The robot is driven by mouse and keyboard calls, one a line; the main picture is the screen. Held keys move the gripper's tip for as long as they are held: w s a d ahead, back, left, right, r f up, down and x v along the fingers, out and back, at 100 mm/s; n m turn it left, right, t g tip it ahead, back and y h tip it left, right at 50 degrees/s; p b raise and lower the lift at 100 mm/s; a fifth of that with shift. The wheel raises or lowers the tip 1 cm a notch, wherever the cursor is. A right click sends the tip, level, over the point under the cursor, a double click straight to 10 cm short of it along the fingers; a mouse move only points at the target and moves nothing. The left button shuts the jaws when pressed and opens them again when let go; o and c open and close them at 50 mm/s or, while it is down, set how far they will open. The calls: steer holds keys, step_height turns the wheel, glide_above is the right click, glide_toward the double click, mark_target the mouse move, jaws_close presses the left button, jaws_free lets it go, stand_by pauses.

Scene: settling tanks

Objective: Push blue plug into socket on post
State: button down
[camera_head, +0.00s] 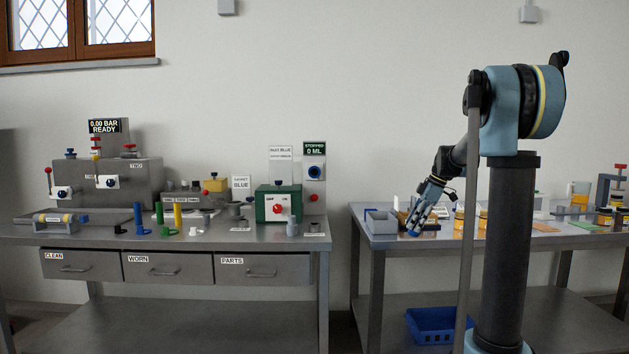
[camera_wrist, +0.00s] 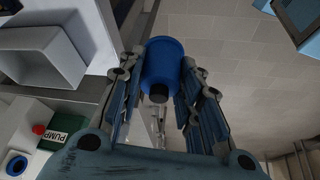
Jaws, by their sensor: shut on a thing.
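My gripper (camera_head: 418,222) hangs over the left end of the right table, fingers pointing down and to the left. In the wrist view my gripper (camera_wrist: 160,88) is shut on the blue plug (camera_wrist: 162,62), a short blue cylinder with a dark stub, between its two fingers. The plug also shows as a small blue end (camera_head: 413,234) in the head view. The post (camera_head: 315,193) stands at the right end of the left bench, with a blue-ringed dark socket (camera_head: 314,172) on its face. A blue ring with a dark centre (camera_wrist: 16,165) at lower left in the wrist view looks like that socket. Plug and socket are apart.
A green pump box (camera_head: 278,204) with a red knob stands just left of the post. A grey bin (camera_head: 380,223) is on the right table beside the gripper. A gap separates the left bench (camera_head: 200,240) from the right table (camera_head: 460,240). A blue crate (camera_head: 436,325) sits below.

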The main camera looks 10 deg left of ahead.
steer(key=w+a+r+n+t+y, duration=0.1)
steer(key=w+a+t+y, duration=0.15)
steer(key=a, duration=0.85)
steer(key=w+a+r+n+t+y, duration=0.15)
steer(key=w+a, duration=0.25)
steer(key=a, duration=0.8)
steer(key=s+a+r+t+y, duration=0.1)
steer(key=s+a+r+t, duration=0.2)
steer(key=a, duration=0.5)
steer(key=s+a+r+t+y, duration=0.1)
steer(key=s+a+r+t, duration=0.2)
steer(key=a+t, duration=0.3)
steer(key=shift+a+r+n+t+y, duration=0.35)
steer(key=shift+a+r, duration=0.45)
steer(key=shift+a, duration=1)
steer(key=shift+s+a, duration=0.15)
steer(key=shift+s, duration=0.15)
